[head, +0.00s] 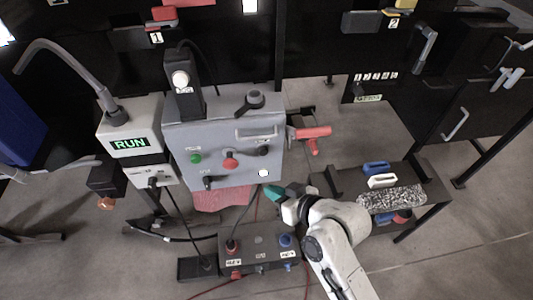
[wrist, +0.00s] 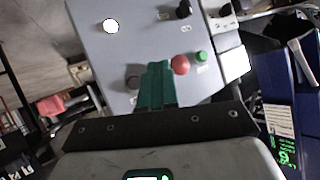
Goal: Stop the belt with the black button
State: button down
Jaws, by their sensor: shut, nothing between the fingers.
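The black button (head: 263,151) is on the right of the grey control panel (head: 224,140), right of the red button (head: 230,161) and green button (head: 196,158). In the wrist view a dark round button (wrist: 134,82) shows just left of my fingers. My gripper (head: 271,192) has teal fingers and is in front of the panel's lower part, below the black button in the head view. In the wrist view my gripper (wrist: 156,68) is shut and empty, its tips left of the red button (wrist: 181,65). I cannot tell whether they touch the panel.
A box at left shows green "RUN" (head: 129,144). Another black control (head: 209,182) sits low on the panel. A lower dark box (head: 259,248) carries several knobs. A red-handled part (head: 312,134) juts out at the panel's right. A shelf at right holds blue and white items.

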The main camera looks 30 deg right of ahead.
aim_at(263, 152)
jog(key=w+d+b, duration=0.2)
jog(key=w, duration=0.6)
jog(key=shift+w+d, duration=0.15)
jog(key=shift+d, duration=0.2)
jog(key=shift+w, duration=0.15)
dwell(1.9)
jog(key=shift+w+d, duration=0.1)
jog(key=shift+w, duration=0.15)
jog(key=shift+w+d, duration=0.15)
jog(key=shift+w, duration=0.3)
dwell(0.8)
jog(key=shift+s+a, duration=0.3)
jog(key=shift+s, duration=0.55)
jog(key=shift+s+p, duration=0.1)
jog(key=shift+p, duration=0.2)
